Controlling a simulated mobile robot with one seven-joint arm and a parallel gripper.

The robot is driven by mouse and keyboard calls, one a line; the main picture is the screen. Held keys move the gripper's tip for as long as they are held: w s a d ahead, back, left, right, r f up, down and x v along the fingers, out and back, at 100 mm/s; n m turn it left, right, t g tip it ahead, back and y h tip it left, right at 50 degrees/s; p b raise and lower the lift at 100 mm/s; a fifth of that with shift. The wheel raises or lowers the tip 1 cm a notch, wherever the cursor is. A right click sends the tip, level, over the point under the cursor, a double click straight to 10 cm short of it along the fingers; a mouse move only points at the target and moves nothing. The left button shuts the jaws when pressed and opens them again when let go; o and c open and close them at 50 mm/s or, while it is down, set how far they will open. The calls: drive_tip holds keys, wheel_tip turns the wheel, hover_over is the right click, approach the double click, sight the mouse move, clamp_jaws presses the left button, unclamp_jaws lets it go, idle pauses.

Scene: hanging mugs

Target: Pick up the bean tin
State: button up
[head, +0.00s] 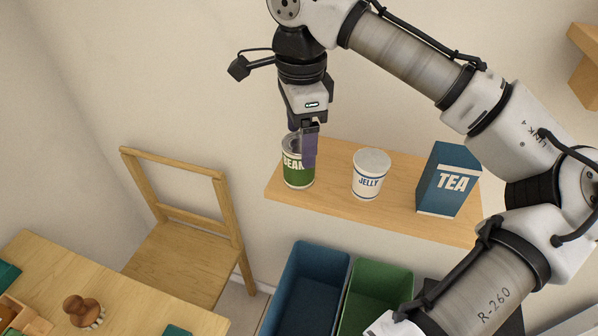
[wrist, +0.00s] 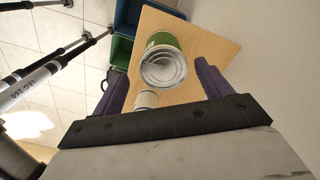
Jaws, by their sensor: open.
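The bean tin (head: 297,172) is a green can with a silver top and a "BEAN" label, upright at the left end of a wooden wall shelf. My gripper (head: 309,150) points down right at the tin, and a purple finger covers part of its right side in the head view. In the wrist view the tin's round silver top (wrist: 163,67) lies beyond and between the two purple fingers (wrist: 158,85). The jaws are open, and nothing is gripped. I cannot tell whether a finger touches the tin.
On the wooden shelf (head: 335,203) stand a white jelly jar (head: 370,176) and a blue tea box (head: 448,180) to the right. Below are a blue bin (head: 304,290) and a green bin (head: 376,297). A wooden chair (head: 182,258) and a table (head: 105,285) are at left.

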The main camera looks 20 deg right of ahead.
sight(300, 159)
drive_tip(key=shift+w+f+b, duration=0.15)
drive_tip(key=shift+f+b, duration=1.25)
drive_tip(key=shift+f, duration=0.2)
drive_tip(key=shift+w+f+b, duration=0.1)
drive_tip(key=shift+f+b, duration=1.25)
drive_tip(key=shift+f, duration=0.2)
drive_tip(key=shift+r, duration=0.1)
drive_tip(key=shift+c, duration=0.3)
drive_tip(key=c, duration=1)
drive_tip(key=shift+r, duration=0.1)
